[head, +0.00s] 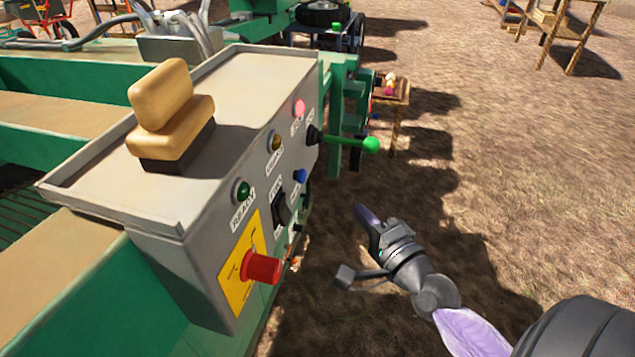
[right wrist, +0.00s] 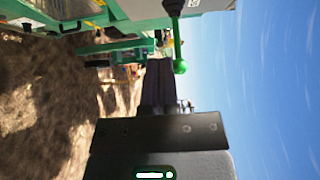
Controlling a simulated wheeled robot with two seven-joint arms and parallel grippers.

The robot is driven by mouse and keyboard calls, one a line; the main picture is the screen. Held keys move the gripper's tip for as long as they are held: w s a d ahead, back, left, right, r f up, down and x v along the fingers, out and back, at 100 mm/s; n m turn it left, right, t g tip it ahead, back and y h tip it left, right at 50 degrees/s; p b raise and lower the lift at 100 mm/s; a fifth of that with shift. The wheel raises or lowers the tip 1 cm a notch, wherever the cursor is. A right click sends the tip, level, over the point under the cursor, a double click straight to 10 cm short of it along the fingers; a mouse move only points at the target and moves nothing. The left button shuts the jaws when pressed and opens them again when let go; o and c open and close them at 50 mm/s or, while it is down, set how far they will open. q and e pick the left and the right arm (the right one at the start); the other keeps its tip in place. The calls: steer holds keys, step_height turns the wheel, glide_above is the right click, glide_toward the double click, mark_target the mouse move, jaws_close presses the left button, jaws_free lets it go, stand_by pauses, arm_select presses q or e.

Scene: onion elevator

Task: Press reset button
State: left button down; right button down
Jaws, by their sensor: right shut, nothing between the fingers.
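The grey control box (head: 235,120) stands on the green machine at the left of the head view. On its side face are a blue button (head: 299,176), a black switch (head: 281,208) and a red emergency knob (head: 262,268). The label by the blue button is too small to read surely. My right gripper (head: 363,212) is shut and empty, apart from the box, to the right of the blue button and over the ground. In the right wrist view its dark fingers (right wrist: 160,82) point toward the machine. My left gripper is not in view.
A lever with a green ball (head: 370,145) sticks out from the box above my right gripper; it also shows close by in the right wrist view (right wrist: 180,67). Lamps sit on the box face: green (head: 241,190), amber (head: 276,141), glowing red (head: 299,107). Open ground lies right.

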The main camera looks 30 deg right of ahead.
glide_toward(306, 177)
steer(key=w+d, duration=0.4)
steer(key=w+a, duration=0.1)
steer(key=w, duration=0.1)
steer(key=w+a, duration=0.2)
steer(key=shift+w+a+r, duration=0.15)
steer(key=shift+w+a, duration=0.05)
steer(key=shift+w, duration=0.05)
stand_by(0.4)
